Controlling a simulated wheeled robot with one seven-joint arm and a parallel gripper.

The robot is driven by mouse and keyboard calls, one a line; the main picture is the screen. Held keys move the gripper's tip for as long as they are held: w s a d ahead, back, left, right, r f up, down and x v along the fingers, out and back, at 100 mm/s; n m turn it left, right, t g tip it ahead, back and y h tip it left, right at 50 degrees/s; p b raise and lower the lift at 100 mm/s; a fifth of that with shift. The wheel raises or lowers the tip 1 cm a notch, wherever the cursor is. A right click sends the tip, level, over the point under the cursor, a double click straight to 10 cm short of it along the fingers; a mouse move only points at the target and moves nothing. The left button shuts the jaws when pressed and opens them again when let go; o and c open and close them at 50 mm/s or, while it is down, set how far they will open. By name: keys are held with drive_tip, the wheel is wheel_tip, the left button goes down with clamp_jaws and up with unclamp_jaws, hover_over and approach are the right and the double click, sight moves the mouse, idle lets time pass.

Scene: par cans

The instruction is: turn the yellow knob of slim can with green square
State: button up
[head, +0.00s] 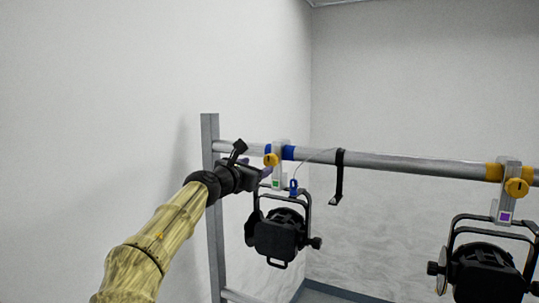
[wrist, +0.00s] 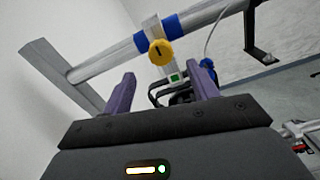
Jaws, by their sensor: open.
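The slim black can (head: 277,233) hangs from the metal bar by a grey clamp with a green square (head: 276,183). Its yellow knob (head: 270,159) sits on the clamp, between blue bands on the bar. In the wrist view the yellow knob (wrist: 160,52) shows ahead of the fingers, with the green square (wrist: 174,78) just below it. My gripper (wrist: 162,92) is open, its two purple fingers apart and nothing visible between them. The knob lies beyond the fingertips, slightly above their middle in that view. In the head view my gripper (head: 266,172) is beside the clamp, close to the knob.
A second black can (head: 485,272) with a yellow knob (head: 516,187) and purple square (head: 504,216) hangs at the right. A grey upright post (head: 211,220) stands at the left. A blue cable clip (head: 293,187) is near the green-square clamp.

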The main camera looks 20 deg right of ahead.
sight(269, 161)
drive_tip(key=p+x, duration=0.4)
drive_tip(key=x, duration=0.4)
drive_tip(key=shift+w+d+r+p, duration=0.15)
drive_tip(key=shift+w+d+p, duration=0.1)
drive_tip(key=shift+p, duration=0.15)
drive_tip(key=shift+w+d, duration=0.15)
drive_tip(key=shift+d, duration=0.15)
drive_tip(key=c, duration=1)
drive_tip(key=shift+m+b, duration=0.35)
drive_tip(key=shift+m, duration=0.05)
